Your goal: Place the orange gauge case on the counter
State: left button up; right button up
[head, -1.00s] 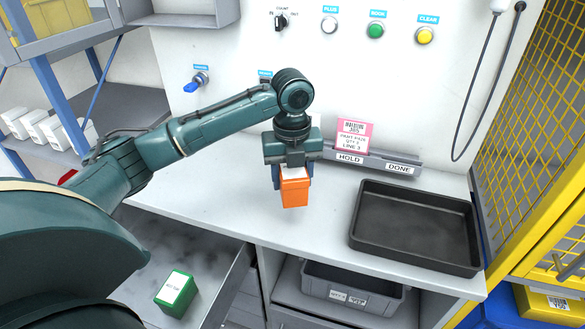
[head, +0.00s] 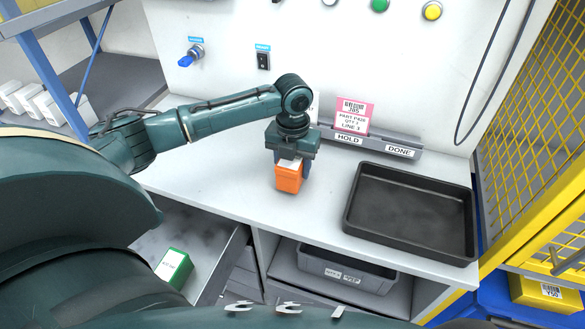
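The orange gauge case (head: 289,178) is a small orange box with a pale top, held below my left gripper (head: 290,160). The gripper points straight down and its fingers are around the case's upper part. The case is over the white counter (head: 225,172), left of the black tray. I cannot tell whether its underside touches the counter. My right gripper is not in view.
The black tray (head: 372,240) fills the counter's right part. A rail with HOLD and DONE labels (head: 400,150) and a pink card (head: 353,115) stands behind. A green box (head: 174,265) lies in the open drawer (head: 207,285). Counter left of the case is clear.

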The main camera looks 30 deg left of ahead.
pick_arm(q)
jog(key=shift+f, duration=0.85)
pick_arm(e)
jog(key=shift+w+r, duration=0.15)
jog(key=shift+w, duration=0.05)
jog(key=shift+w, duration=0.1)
pick_arm(q)
jog(key=o, duration=1.1)
jog(key=shift+f, duration=0.1)
jog(key=shift+o, duration=0.2)
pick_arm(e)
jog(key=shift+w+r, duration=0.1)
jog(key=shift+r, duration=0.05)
